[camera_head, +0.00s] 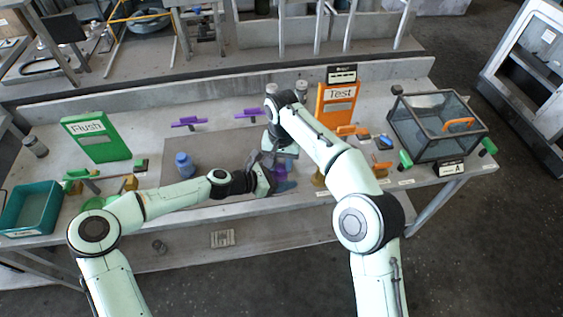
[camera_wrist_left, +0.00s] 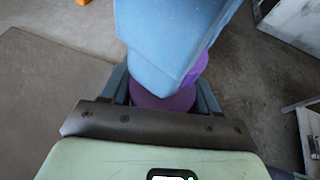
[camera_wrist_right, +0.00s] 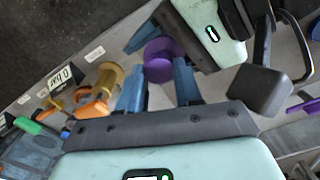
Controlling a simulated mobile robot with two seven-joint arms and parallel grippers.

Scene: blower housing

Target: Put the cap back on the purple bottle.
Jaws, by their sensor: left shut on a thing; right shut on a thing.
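The purple bottle (camera_head: 281,168) is at the middle of the bench, partly hidden by both grippers. My left gripper (camera_head: 268,178) comes in from the left and is shut on the bottle; its fingers flank the purple body (camera_wrist_left: 165,100) in the left wrist view. My right gripper (camera_head: 284,153) is close against it from above. In the right wrist view its blue fingers (camera_wrist_right: 160,88) are shut on a narrower purple piece (camera_wrist_right: 158,72), apparently the cap, in line with the wider purple bottle (camera_wrist_right: 165,50). Whether cap and bottle touch is unclear.
A blue bottle (camera_head: 185,163) stands left on the grey mat (camera_head: 205,148). A green Flush sign (camera_head: 95,138) and teal bin (camera_head: 28,208) are left. The orange Test sign (camera_head: 336,104) and a glass box (camera_head: 437,125) are right. Purple handles (camera_head: 188,122) lie behind.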

